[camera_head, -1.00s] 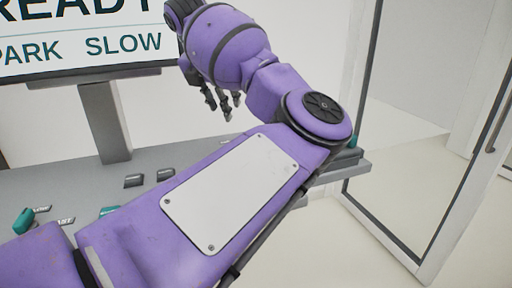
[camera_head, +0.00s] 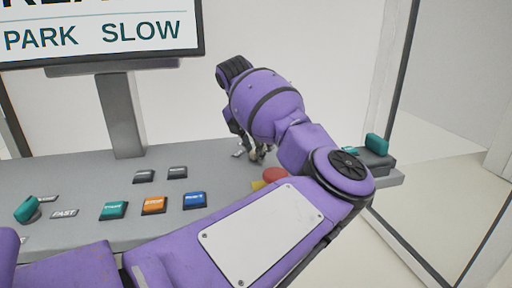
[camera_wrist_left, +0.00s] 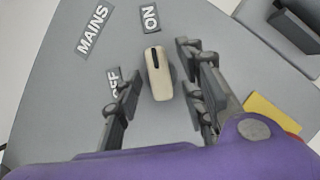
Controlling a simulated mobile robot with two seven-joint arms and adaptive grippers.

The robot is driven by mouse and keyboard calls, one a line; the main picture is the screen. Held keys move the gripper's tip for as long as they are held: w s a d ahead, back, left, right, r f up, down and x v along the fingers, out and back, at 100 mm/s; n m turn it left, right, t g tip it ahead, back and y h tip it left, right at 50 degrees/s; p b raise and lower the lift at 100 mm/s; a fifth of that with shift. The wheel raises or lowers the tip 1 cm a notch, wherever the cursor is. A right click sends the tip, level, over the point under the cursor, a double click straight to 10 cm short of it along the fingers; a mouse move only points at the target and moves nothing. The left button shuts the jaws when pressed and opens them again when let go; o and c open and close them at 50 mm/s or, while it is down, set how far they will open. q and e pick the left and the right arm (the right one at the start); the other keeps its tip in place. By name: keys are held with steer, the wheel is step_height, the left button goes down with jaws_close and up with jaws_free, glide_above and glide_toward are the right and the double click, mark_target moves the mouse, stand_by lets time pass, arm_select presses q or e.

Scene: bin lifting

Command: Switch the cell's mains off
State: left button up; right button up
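The mains switch (camera_wrist_left: 159,80) is a cream lever knob on the grey console. Its dark mark points toward the ON label (camera_wrist_left: 150,18). The MAINS label (camera_wrist_left: 94,30) is beside it, and the OFF label (camera_wrist_left: 115,88) is partly covered by a finger. My left gripper (camera_wrist_left: 163,86) is open, with its fingers on either side of the knob and gaps visible. In the head view my left gripper (camera_head: 252,152) is low at the console's right part, partly hidden by its wrist. My right gripper is not in view.
A red button (camera_head: 274,174) on a yellow base is close to my left arm; the yellow base (camera_wrist_left: 270,115) also shows beside the fingers. A teal knob (camera_head: 377,145) stands at the right edge. Coloured push buttons (camera_head: 154,205) are on the left, below a screen (camera_head: 100,35).

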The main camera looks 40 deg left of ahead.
arm_select(q)
jaws_close()
